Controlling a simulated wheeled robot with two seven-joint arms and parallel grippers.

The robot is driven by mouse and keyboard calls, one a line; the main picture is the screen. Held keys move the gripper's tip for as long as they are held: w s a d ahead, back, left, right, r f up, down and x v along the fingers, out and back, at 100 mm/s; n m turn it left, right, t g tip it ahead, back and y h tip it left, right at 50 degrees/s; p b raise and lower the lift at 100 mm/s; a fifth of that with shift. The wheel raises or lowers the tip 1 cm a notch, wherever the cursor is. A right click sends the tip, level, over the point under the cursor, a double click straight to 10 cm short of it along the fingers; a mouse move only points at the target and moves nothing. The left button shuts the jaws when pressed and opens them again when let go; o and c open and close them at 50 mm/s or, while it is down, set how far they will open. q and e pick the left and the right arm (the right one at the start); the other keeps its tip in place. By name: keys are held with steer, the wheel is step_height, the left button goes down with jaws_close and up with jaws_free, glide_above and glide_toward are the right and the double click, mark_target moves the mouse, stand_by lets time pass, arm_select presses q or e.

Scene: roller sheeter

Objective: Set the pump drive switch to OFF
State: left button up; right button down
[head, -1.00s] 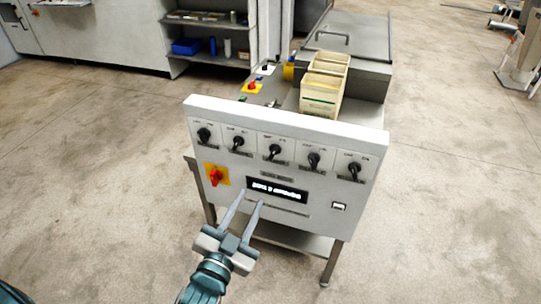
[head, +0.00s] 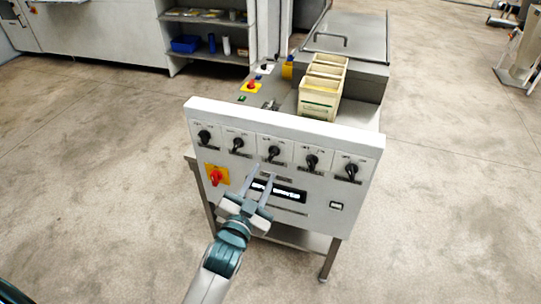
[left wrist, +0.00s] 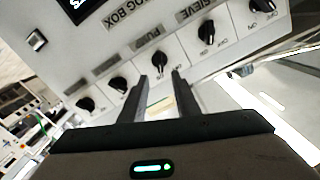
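The white control panel (head: 300,207) carries a row of black rotary switches. The middle switch (head: 273,153) shows in the left wrist view (left wrist: 158,56) beside a plate reading "PUMP" (left wrist: 150,36). I cannot read clearly which mark its handle points to. My left gripper (head: 262,174) is open and empty, its two fingers (left wrist: 161,80) spread toward the pump switch. In the left wrist view the knob appears between and just beyond the fingertips. I cannot tell whether they touch it. My right gripper is not in view.
Other black switches (head: 237,145) (head: 311,161) sit close on both sides. A red switch on a yellow plate (head: 216,176) is at lower left. Cream bins (head: 320,97) stand behind the panel.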

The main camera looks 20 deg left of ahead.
mark_target(273, 155)
arm_select(q)
steer(key=w+p, duration=0.1)
steer(key=w, duration=0.6)
steer(key=shift+w+d+p, duration=0.1)
steer(key=shift+w+p, duration=0.15)
steer(key=shift+p, duration=0.1)
steer(key=shift+c, duration=0.6)
jaws_close()
